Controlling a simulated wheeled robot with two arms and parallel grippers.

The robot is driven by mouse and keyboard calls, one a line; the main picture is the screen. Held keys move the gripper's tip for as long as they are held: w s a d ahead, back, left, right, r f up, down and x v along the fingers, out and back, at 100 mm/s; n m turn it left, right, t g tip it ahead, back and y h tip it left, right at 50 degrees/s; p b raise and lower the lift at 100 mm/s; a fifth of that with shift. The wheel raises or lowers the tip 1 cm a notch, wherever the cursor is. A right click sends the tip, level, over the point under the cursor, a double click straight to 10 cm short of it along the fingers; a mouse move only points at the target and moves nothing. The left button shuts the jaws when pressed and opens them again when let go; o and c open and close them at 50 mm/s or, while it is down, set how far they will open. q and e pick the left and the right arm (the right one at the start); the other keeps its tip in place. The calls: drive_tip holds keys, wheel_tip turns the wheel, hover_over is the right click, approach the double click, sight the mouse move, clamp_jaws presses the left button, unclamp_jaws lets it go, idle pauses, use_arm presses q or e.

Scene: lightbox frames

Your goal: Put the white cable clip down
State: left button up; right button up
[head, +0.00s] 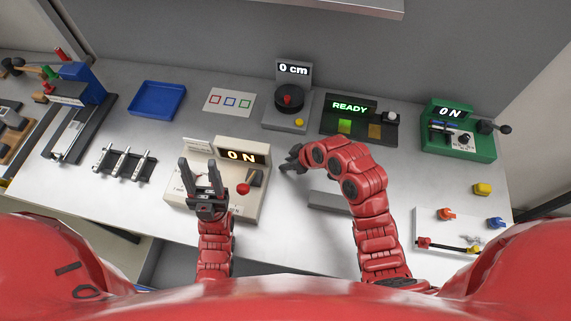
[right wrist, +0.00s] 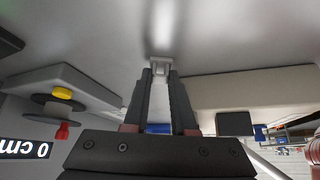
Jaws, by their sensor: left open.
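The white cable clip (right wrist: 160,67) shows in the right wrist view as a small pale piece between the fingertips of my right gripper (right wrist: 160,73). The fingers are shut on it. The pale surface lies close beyond it; I cannot tell whether the clip touches it. In the head view my right gripper (head: 288,163) is low over the grey table (head: 295,200), just right of the cream box reading "0 N"; the clip cannot be made out there. My left gripper (head: 200,170) is open and empty above the left part of that cream box (head: 250,208).
The cream box has a red-knobbed lever (head: 244,188). Behind my right gripper stand the "0 cm" device (head: 287,118) and the "READY" device (head: 345,125). A grey bar (head: 327,202) lies in front. A blue tray (head: 158,99) and a green tester (head: 470,145) stand farther away.

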clamp_jaws()
